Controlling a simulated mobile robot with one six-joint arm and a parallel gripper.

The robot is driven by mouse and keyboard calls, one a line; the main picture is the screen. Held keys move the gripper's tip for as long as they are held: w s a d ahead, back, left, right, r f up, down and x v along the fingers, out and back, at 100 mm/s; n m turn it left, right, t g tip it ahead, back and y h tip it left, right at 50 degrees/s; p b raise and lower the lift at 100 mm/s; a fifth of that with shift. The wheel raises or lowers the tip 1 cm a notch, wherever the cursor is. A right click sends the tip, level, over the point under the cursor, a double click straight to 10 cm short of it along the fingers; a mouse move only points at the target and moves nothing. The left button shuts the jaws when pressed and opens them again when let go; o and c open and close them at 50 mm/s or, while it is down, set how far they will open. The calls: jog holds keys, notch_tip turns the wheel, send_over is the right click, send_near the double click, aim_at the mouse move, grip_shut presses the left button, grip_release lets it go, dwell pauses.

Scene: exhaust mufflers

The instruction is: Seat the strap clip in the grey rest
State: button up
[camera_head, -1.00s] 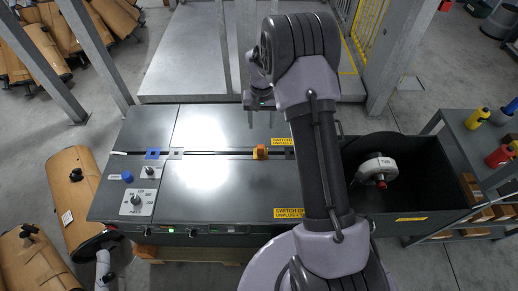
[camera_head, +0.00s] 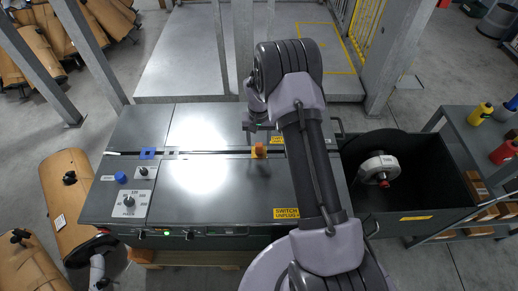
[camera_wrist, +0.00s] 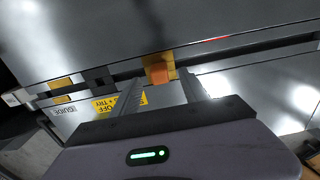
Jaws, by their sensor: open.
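An orange block (camera_head: 259,151) stands on the slot across the dark bench; the wrist view shows it on a yellow piece (camera_wrist: 172,72). It may be the strap clip, but I cannot tell for sure. A dark grey block (camera_wrist: 98,78) sits on the slot left of it in the wrist view and may be the grey rest. A small grey piece (camera_head: 172,154) also lies on the slot near the blue one. My gripper (camera_wrist: 161,86) is open and empty, with its fingers pointing toward the orange block. In the head view my arm hides part of the slot.
A blue square (camera_head: 148,153) marks the slot's left part. A blue button (camera_head: 121,178) and dial panel (camera_head: 129,204) are at the bench's left. A dark bin (camera_head: 425,185) holding a white drum (camera_head: 379,167) stands at right. The bench's middle is clear.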

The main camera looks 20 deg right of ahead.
aim_at(259, 145)
notch_tip(259, 145, down, 5)
jog(key=shift+d+f+b, duration=0.1)
jog(key=shift+b, duration=1.1)
jog(key=shift+w, duration=0.1)
grip_shut()
jog(key=shift+r, duration=0.2)
